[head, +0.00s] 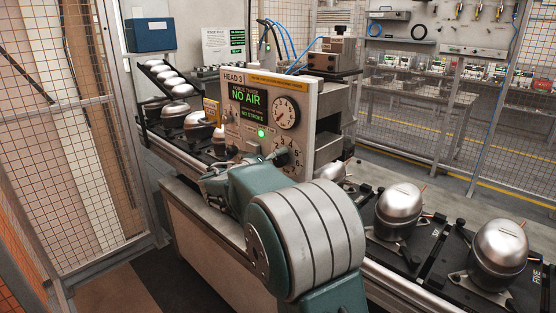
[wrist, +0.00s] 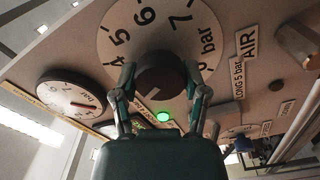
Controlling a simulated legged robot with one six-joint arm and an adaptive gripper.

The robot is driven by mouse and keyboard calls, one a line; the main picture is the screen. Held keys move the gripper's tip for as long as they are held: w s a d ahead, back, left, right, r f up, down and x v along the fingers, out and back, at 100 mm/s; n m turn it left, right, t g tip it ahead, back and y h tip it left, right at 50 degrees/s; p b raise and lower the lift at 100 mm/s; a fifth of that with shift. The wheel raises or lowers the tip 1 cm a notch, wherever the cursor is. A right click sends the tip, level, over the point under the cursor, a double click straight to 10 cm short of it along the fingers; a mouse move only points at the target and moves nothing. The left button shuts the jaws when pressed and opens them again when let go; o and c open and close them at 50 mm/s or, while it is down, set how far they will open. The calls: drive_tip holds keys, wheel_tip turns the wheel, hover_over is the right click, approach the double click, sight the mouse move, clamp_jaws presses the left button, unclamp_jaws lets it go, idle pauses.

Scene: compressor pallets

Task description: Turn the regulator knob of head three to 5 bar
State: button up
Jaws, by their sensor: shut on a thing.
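The head three panel (head: 313,122) carries a green "NO AIR" display, a lit green lamp (head: 261,132) and a round gauge (head: 285,112). The gauge needle points to the lower left. The regulator dial (wrist: 112,30) has 4, 5, 6, 7 and 0 bar visible, and its other numbers are hidden behind my gripper. The dark knob (wrist: 160,75) sits at its centre. A pale mark on the knob faces the lower left in the wrist view; its exact reading is unclear. My gripper (wrist: 161,84) is shut on the knob, one finger on each side.
Silver compressors (head: 398,212) stand on black pallets along the conveyor on both sides of the panel. A mesh fence (head: 80,130) stands on the left.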

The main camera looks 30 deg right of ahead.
drive_tip(key=m, duration=0.4)
drive_tip(key=shift+f+m, duration=0.25)
drive_tip(key=shift+m, duration=0.05)
drive_tip(key=m, duration=0.4)
drive_tip(key=shift+s, duration=0.1)
drive_tip(key=m, duration=0.5)
drive_tip(key=shift+m, duration=1.9)
drive_tip(key=o, duration=1.2)
drive_tip(key=shift+c, duration=0.2)
drive_tip(key=shift+d+r, duration=0.1)
